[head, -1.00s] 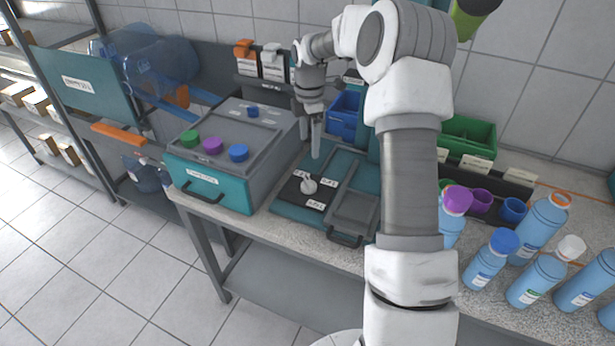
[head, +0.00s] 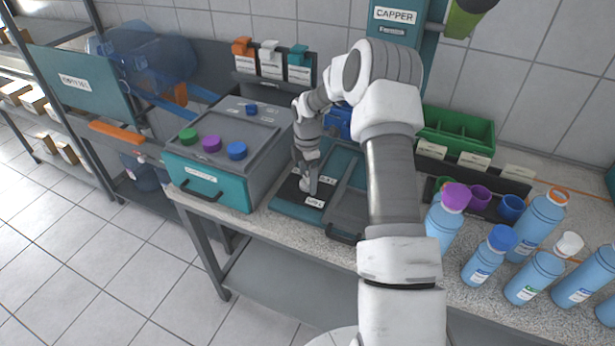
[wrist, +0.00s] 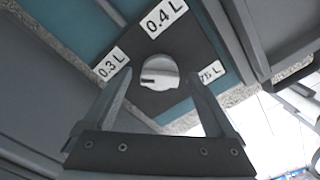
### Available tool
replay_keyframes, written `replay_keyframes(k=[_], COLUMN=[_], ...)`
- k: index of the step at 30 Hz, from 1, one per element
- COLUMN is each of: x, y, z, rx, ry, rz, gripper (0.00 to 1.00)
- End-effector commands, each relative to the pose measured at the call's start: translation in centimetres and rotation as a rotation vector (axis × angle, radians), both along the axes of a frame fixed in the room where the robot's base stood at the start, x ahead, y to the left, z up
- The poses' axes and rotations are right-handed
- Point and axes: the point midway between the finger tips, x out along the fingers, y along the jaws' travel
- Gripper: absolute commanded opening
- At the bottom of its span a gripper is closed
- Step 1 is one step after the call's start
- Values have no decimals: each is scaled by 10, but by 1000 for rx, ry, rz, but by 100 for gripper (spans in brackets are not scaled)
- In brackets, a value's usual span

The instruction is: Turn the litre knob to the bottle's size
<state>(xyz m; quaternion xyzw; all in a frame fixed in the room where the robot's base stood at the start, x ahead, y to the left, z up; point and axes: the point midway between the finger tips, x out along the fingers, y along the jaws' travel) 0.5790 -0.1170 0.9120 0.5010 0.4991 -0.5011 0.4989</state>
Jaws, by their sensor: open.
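The litre knob (wrist: 159,72) is a round white dial on a dark plate (wrist: 190,50) in the wrist view. Labels around it read 0.3 L (wrist: 112,64), 0.4 L (wrist: 166,16) and one partly hidden that ends in "75 L" (wrist: 211,72). A dark mark on the knob points left in that view, below the 0.3 L label. My gripper (wrist: 160,82) is open, with one finger on each side of the knob; contact cannot be told. In the head view my gripper (head: 309,187) is down at the plate and mostly hides the knob.
A grey-teal box (head: 215,195) with coloured knobs stands just left of the panel. Blue bottles (head: 484,262) with coloured caps stand at right on the counter. A green bin (head: 455,133) is behind, and the capper (head: 395,25) rises at the back.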

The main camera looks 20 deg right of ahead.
Motion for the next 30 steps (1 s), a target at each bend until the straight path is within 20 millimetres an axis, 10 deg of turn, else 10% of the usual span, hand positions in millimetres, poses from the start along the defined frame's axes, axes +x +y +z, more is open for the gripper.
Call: replay_keyframes(k=[4, 18, 30], x=[0, 0, 1], y=[0, 0, 0], z=[0, 1, 0], rx=[0, 0, -1], ry=[0, 0, -1], rz=[0, 0, -87], gripper=[86, 4, 4])
